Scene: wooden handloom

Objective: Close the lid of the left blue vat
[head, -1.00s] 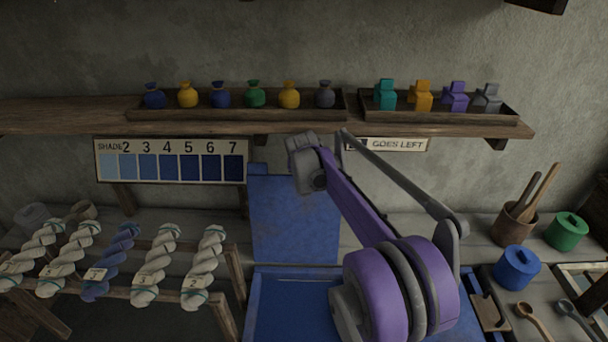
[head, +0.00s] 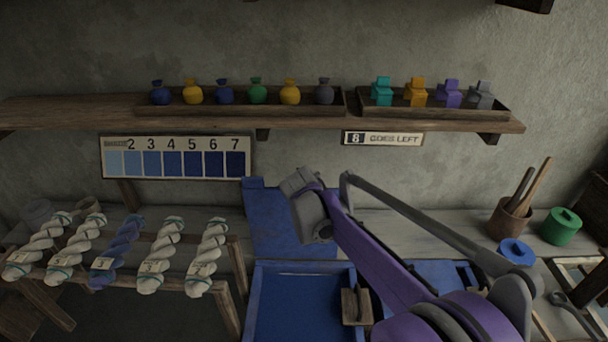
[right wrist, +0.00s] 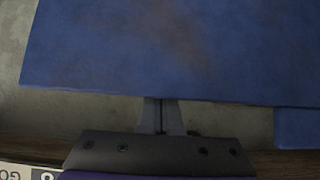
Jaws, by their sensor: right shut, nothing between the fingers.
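The left blue vat (head: 300,309) stands open in the lower middle of the head view. Its flat blue lid (head: 279,228) stands raised at the vat's back edge, and my arm hides its right part. My right gripper (head: 294,182) is at the lid's upper right in the head view. In the right wrist view the lid (right wrist: 180,45) fills the upper part. The shut, empty fingers of my right gripper (right wrist: 160,112) reach its near edge there. I cannot tell whether they touch the lid. My left gripper is not in view.
A shelf (head: 80,116) with bottles runs above, with a sign (head: 383,138) under it. Skeins (head: 122,252) hang on a rack at left. A wooden block (head: 357,303) is at the vat's right edge. Blue (head: 517,253) and green (head: 561,226) pots stand at right.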

